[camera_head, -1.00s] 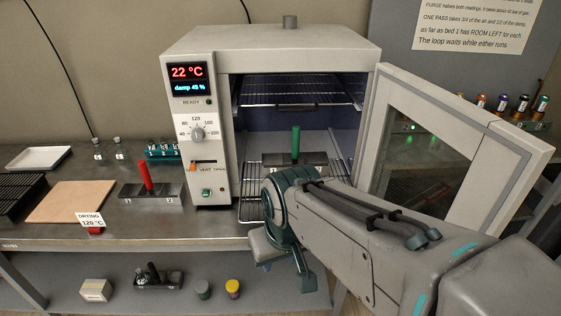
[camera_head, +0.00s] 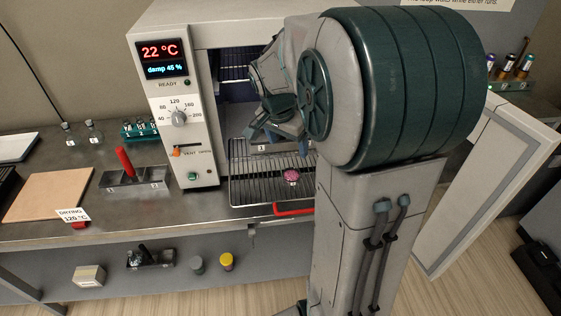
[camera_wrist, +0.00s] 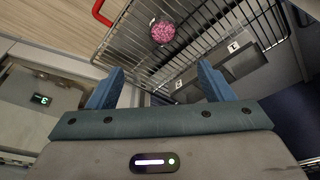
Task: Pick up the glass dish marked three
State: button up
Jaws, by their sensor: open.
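A small round dish of pink granules (camera_head: 291,177) sits on the pulled-out wire shelf (camera_head: 245,190), near its front. It also shows in the wrist view (camera_wrist: 163,32), where a small pale mark is at its edge; I cannot read a number on it. My gripper (camera_head: 272,132) is at the oven opening, behind the dish and above the shelf. In the wrist view, my gripper (camera_wrist: 160,82) has its two blue fingers wide apart with nothing held between them. The dish lies beyond the fingertips, apart from them.
A grey block with number labels (camera_wrist: 215,68) lies on the shelf near the right finger. The shelf has a red front handle (camera_head: 294,209). The oven (camera_head: 172,100) stands left, its open door (camera_head: 490,180) right. A red-handled block (camera_head: 135,176) stands on the bench.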

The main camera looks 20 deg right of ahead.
send_over(292, 177)
jog(key=s+a, duration=0.1)
notch_tip(292, 177, down, 8)
jog(key=shift+f, duration=0.1)
jog(key=x, duration=0.2)
jog(key=a+p+x, duration=0.1)
jog(key=x, duration=0.1)
jog(key=shift+s+f, duration=0.1)
jog(key=shift+d+f+p, duration=0.2)
jog(key=shift+f+p, duration=0.1)
jog(key=shift+f, duration=0.35)
jog(key=c, duration=1)
